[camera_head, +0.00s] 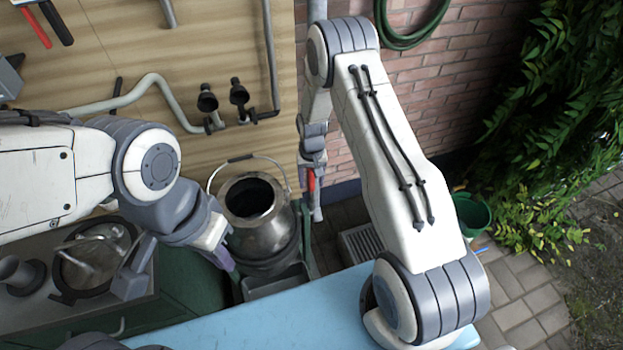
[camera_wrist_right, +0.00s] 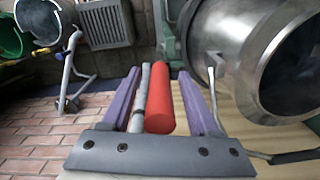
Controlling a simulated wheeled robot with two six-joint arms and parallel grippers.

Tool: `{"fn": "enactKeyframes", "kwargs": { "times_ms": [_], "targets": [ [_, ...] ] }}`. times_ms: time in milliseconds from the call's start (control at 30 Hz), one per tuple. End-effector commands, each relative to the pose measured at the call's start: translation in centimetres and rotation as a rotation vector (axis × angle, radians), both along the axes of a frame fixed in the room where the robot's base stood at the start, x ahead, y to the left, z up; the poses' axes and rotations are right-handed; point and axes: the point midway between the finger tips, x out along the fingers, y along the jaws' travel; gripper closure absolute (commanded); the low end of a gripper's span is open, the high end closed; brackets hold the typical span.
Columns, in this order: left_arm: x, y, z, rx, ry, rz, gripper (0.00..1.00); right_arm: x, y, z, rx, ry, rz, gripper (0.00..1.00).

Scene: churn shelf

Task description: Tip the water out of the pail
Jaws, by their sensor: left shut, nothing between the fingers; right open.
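A steel pail (camera_head: 262,226) with a thin hoop handle stands in a green frame at the middle of the head view, mouth up. Its inside is dark, so I cannot see water. In the right wrist view the pail (camera_wrist_right: 225,60) is at the upper right. A red grip (camera_wrist_right: 160,100) on a lever lies between the two purple fingers of my right gripper (camera_wrist_right: 161,80), which is open around it, beside a grey rod. The red grip also shows in the head view (camera_head: 311,181), right of the pail. My left gripper (camera_head: 222,256) is shut and empty at the pail's lower left.
A grey trough (camera_head: 275,284) sits below the pail. A light blue surface (camera_head: 270,318) lies in front. A sink with a glass-like vessel (camera_head: 90,262) is at the left. A green bucket (camera_head: 471,213) and a floor grate (camera_head: 361,243) are at the right.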

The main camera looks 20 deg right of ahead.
Motion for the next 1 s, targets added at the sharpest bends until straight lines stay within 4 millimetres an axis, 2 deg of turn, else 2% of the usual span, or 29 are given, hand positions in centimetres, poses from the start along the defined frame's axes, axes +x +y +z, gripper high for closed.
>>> {"fn": "enactKeyframes", "kwargs": {
  "times_ms": [200,367,1000],
  "targets": [
    [0.0,0.0,-0.01,0.0,0.0,0.0,1.0,0.03,0.0,-0.02,0.0,-0.001,0.0,0.39],
    [0.0,0.0,-0.01,0.0,0.0,0.0,1.0,0.03,0.0,0.0,0.0,-0.001,0.0,1.0],
    [0.0,0.0,0.0,0.0,0.0,0.0,1.0,0.04,0.0,0.05,0.0,-0.001,0.0,1.0]
  ]
}}
